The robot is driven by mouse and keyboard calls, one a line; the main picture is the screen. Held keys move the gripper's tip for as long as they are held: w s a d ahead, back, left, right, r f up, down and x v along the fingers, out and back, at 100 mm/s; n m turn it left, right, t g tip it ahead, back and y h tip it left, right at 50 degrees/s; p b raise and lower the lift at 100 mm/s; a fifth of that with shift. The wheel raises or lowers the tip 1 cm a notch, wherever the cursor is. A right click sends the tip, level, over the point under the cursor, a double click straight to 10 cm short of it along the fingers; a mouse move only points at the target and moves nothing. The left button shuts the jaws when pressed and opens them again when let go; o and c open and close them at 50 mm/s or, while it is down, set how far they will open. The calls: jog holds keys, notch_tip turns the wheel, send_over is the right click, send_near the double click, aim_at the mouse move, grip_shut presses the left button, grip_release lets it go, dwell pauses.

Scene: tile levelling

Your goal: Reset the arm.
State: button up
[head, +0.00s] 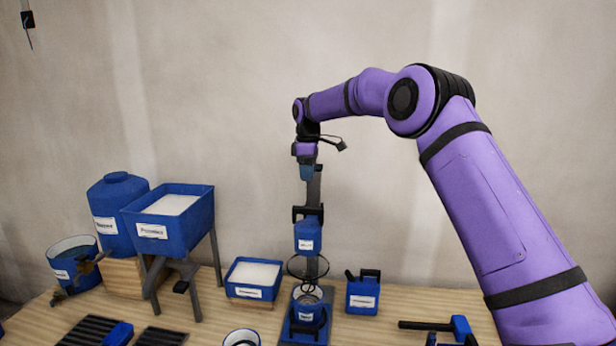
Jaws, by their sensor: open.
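My purple arm reaches in from the right and bends down over the table. My gripper (306,174) points down, small in the view, at the top of a dark upright stand (314,192). It is open, and no object shows held in it. I cannot tell whether the fingers touch the stand or are in front of it. The stand carries a blue container (308,236) midway, with a black ring below it and a blue cup (307,309) on its blue base.
The wooden table (220,318) holds a blue bucket (73,262), a blue drum (119,205), a legged hopper (168,218) of white material, a white-filled tray (253,278), a blue caddy (363,295), a blue-headed mallet (461,328), black grates (93,331) and a cup (241,338).

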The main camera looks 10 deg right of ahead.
jog(key=s+d+r+m+t, duration=0.1)
jog(key=s+d+r+m, duration=0.15)
jog(key=s+r, duration=0.5)
jog(key=s+d+r+m+t, duration=0.1)
jog(key=s+d+r+m, duration=0.2)
jog(key=s, duration=0.7)
jog(key=s+d+r+m+t, duration=0.1)
jog(key=s+d+r, duration=0.2)
jog(key=s+r, duration=0.45)
jog(key=s+d+f+m, duration=0.2)
jog(key=s+f, duration=0.1)
jog(key=s, duration=0.7)
jog(key=s+d+f+m+t, duration=0.1)
jog(key=s+d+f+m, duration=0.1)
jog(key=s, duration=0.8)
jog(key=s+d+f+m+t, duration=0.1)
jog(key=s+d+f+m, duration=0.1)
jog(key=s, duration=0.8)
jog(key=shift+d+f+m, duration=0.3)
jog(key=shift+f+m, duration=0.6)
jog(key=shift+m, duration=0.05)
